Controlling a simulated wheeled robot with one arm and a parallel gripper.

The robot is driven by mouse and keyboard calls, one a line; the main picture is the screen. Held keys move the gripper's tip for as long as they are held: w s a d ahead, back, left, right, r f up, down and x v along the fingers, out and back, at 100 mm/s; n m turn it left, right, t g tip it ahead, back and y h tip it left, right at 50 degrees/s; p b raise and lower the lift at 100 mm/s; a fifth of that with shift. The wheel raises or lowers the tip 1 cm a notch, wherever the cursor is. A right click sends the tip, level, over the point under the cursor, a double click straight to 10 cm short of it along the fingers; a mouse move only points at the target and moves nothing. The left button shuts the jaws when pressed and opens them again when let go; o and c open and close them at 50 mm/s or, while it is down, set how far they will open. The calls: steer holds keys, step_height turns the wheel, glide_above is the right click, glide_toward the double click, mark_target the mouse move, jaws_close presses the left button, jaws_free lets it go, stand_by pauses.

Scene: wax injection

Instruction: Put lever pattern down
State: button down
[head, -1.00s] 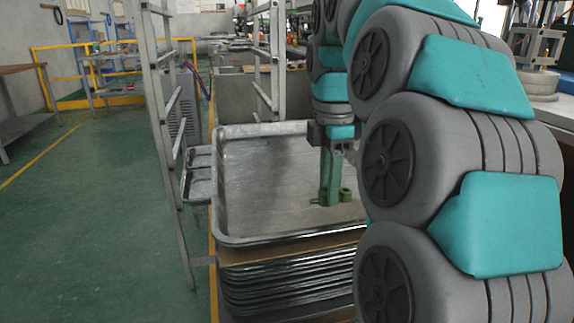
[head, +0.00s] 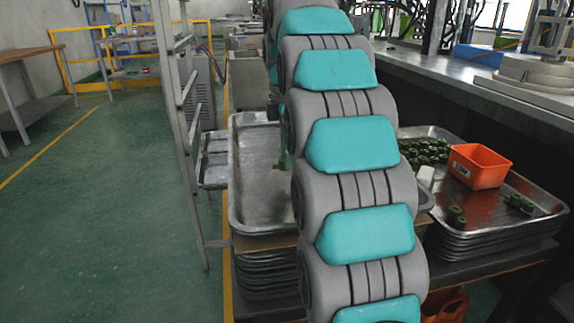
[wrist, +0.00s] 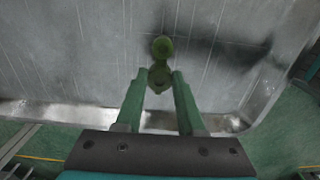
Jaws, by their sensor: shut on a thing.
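The lever pattern (wrist: 161,47) is a small green part with two rounded ends. In the wrist view my gripper (wrist: 160,80) is shut on its near end, and the far end sticks out beyond the fingertips. Both are over the bare metal tray (wrist: 90,50); I cannot tell whether the pattern touches it. In the head view this tray (head: 242,165) tops a stack, and my arm hides most of the gripper and pattern. Only a bit of green shows beside the arm.
To the right, another metal tray (head: 483,206) holds several green patterns (head: 425,151) and an orange box (head: 479,166). A grey metal rack post (head: 180,120) stands left of the near tray. Green floor left of it is open.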

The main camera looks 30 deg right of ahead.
step_height(320, 180, down, 2)
steer(key=shift+f+b, duration=0.1)
steer(key=shift+b, duration=0.5)
steer(key=shift+f, duration=0.7)
steer(key=shift+f, duration=0.15)
steer(key=c, duration=0.5)
jaws_free()
